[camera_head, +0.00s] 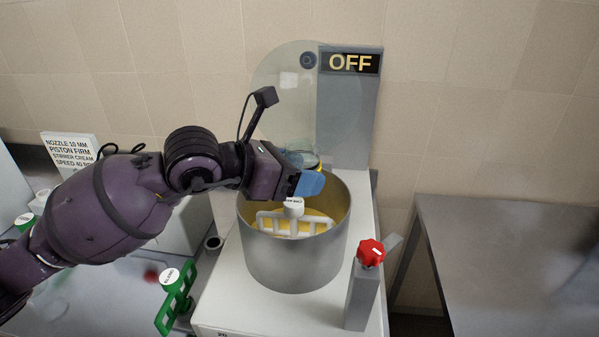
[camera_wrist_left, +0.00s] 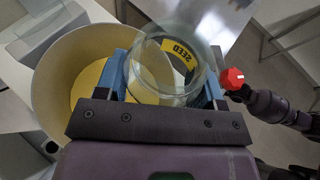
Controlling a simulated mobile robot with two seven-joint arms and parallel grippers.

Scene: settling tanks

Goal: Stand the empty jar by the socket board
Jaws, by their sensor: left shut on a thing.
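My left gripper (camera_head: 309,182), with blue fingers, is shut on a clear glass jar (camera_head: 303,158) above the far side of the metal bowl. In the left wrist view the jar (camera_wrist_left: 165,70) sits between the blue fingers. Its yellow and black band reads SEED, and I see no filling in it. In the head view the arm and fingers hide much of the jar. I cannot make out a socket board in either view. My right gripper does not show clearly; a purple arm part is at the right of the left wrist view.
The metal bowl (camera_head: 290,262) holds a yellow mass and a white paddle (camera_head: 292,222). A red knob (camera_head: 371,252) tops a grey post in front. A grey panel (camera_head: 345,120) reads OFF. The steel table (camera_head: 510,260) at right looks clear.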

